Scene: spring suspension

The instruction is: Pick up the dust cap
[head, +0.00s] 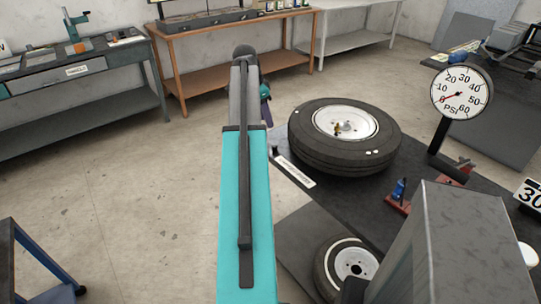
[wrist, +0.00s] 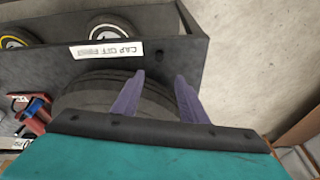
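My gripper (wrist: 160,88) shows its two purple fingers in the wrist view, spread apart with nothing between them; the tire's dark side lies behind them. In the head view my gripper (head: 266,112) is partly hidden by my teal arm, left of the big tire (head: 310,155). I cannot surely pick out the dust cap. A small dark piece (head: 275,150) stands at the end of a white label (head: 296,172) on the dark bench top.
A pressure gauge (head: 461,92) stands right of the tire, with a red and blue tool (head: 398,194) in front of it. A smaller wheel (head: 352,262) is at the front.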

